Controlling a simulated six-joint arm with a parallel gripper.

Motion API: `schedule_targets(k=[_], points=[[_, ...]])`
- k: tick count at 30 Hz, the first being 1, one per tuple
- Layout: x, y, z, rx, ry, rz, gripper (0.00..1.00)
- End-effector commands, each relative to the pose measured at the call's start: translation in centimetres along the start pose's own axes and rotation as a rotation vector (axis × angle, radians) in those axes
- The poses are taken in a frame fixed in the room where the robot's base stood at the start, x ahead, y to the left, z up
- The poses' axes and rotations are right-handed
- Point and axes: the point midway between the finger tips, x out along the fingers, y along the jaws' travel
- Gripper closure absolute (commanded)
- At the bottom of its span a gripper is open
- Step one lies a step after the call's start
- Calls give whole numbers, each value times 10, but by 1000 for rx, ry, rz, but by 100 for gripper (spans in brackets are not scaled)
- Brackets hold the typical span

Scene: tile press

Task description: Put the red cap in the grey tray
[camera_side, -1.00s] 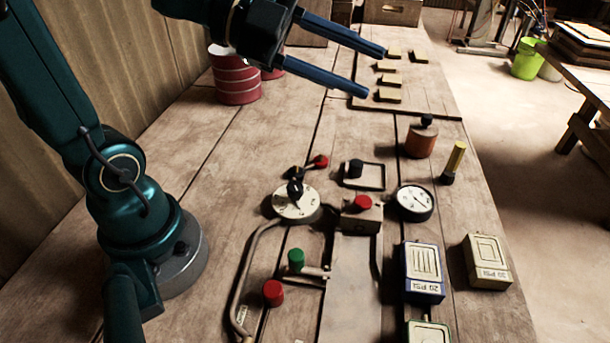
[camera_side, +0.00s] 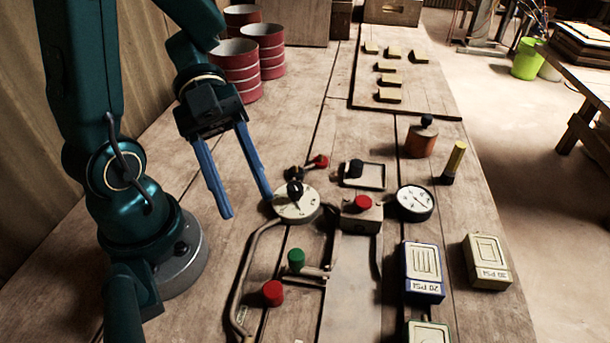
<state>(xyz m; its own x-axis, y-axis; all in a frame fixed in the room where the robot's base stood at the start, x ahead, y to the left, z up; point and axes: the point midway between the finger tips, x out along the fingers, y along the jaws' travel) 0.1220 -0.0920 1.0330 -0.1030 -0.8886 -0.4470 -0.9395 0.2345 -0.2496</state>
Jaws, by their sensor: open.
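Several red pieces show, and I cannot tell which is the red cap. A red round piece (camera_side: 273,293) is at the lower middle, just below a green one (camera_side: 296,260). A red knob (camera_side: 362,203) sits on a small box, and a small red knob (camera_side: 321,161) ends a short lever. A small, shallow, rimmed rectangle (camera_side: 376,184), perhaps the grey tray, has a black knob (camera_side: 355,168) at its left side. My gripper (camera_side: 247,206) is open and empty, fingers pointing down, left of the white dial and above the red round piece in the picture.
The white dial (camera_side: 296,203) with a black knob and a bent pipe (camera_side: 248,262) lie close to my gripper. A gauge (camera_side: 414,203), an orange pot (camera_side: 420,141) and weight blocks (camera_side: 424,272) stand right. Red cans (camera_side: 237,65) stand behind. Bare wood lies left of the pipe.

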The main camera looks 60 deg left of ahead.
Motion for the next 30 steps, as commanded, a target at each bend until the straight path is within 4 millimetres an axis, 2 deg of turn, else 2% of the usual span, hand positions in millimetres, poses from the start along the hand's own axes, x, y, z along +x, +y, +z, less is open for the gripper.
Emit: schedule_targets(k=[12, 16, 21, 25, 30], points=[[37, 21, 70, -9, 5, 1, 54], [46, 26, 87, -5, 3, 1, 54], [52, 29, 99, -1, -1, -1, 54], [57, 30, 101, 1, 1, 0, 54], [76, 30, 100, -1, 4, 4, 54]])
